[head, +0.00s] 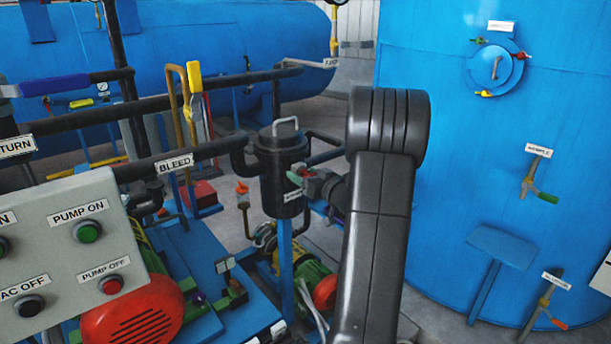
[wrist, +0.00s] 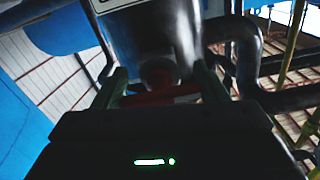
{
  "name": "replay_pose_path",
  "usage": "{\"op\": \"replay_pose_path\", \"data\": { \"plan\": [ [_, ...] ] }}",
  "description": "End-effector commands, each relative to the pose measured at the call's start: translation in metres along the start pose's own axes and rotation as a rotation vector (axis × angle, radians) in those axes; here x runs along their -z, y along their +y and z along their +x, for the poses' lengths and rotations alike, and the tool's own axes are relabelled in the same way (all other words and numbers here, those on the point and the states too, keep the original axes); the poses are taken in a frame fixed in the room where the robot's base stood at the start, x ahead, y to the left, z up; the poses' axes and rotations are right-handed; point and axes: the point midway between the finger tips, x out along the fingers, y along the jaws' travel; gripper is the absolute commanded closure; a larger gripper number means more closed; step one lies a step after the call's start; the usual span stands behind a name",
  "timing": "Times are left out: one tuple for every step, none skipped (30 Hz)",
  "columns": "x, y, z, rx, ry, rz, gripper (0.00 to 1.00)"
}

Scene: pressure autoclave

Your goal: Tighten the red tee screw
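The red tee screw (wrist: 160,96) shows in the wrist view as a short red bar in front of a dark round knob, low on a black canister. My gripper (wrist: 163,85) has its two greenish fingers well apart, one at each end of the red bar. I cannot tell whether they press on it. In the head view my gripper (head: 300,174) is at the right side of the black canister (head: 282,160), with a bit of red showing by its fingertips. My gripper body hides the near side of the screw.
Black pipes (head: 205,150) run left from the canister, and a yellow-handled valve (head: 194,80) stands above them. A grey button panel (head: 75,250) is at the lower left. A large blue tank (head: 440,150) with small valves stands on the right.

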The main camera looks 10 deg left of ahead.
Motion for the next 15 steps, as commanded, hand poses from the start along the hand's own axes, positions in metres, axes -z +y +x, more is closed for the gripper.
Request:
{"op": "replay_pose_path", "data": {
  "plan": [
    [0.0, -0.0002, -0.0002, 0.001, 0.0, 0.0, 0.44],
    [0.0, -0.0002, -0.0002, 0.001, 0.0, 0.0, 0.5],
    [0.0, -0.0002, -0.0002, 0.001, 0.0, 0.0, 0.56],
    [0.0, -0.0003, -0.0002, 0.001, 0.0, 0.0, 0.56],
    [0.0, -0.0003, -0.0002, 0.001, 0.0, 0.0, 0.56],
    [-0.0001, -0.0003, -0.0002, 0.001, 0.0, 0.001, 0.56],
    [-0.0003, -0.0003, -0.0003, 0.001, 0.0, 0.002, 0.56],
    [-0.0005, -0.0002, -0.0003, 0.001, 0.0, 0.003, 0.56],
    [-0.0009, -0.0002, -0.0003, 0.001, 0.0, 0.007, 0.56],
    [-0.0012, -0.0002, -0.0003, 0.001, 0.0, 0.012, 0.56],
    [-0.0015, -0.0002, -0.0003, 0.001, 0.001, 0.018, 0.56],
    [-0.002, -0.0001, -0.0003, 0.001, 0.001, 0.027, 0.56],
    [-0.0023, -0.0001, -0.0004, 0.001, 0.001, 0.036, 0.56],
    [-0.0027, -0.0001, -0.0004, 0.0, 0.002, 0.048, 0.56],
    [-0.0035, 0.0, -0.0005, 0.0, 0.002, 0.065, 0.56]
  ]
}}
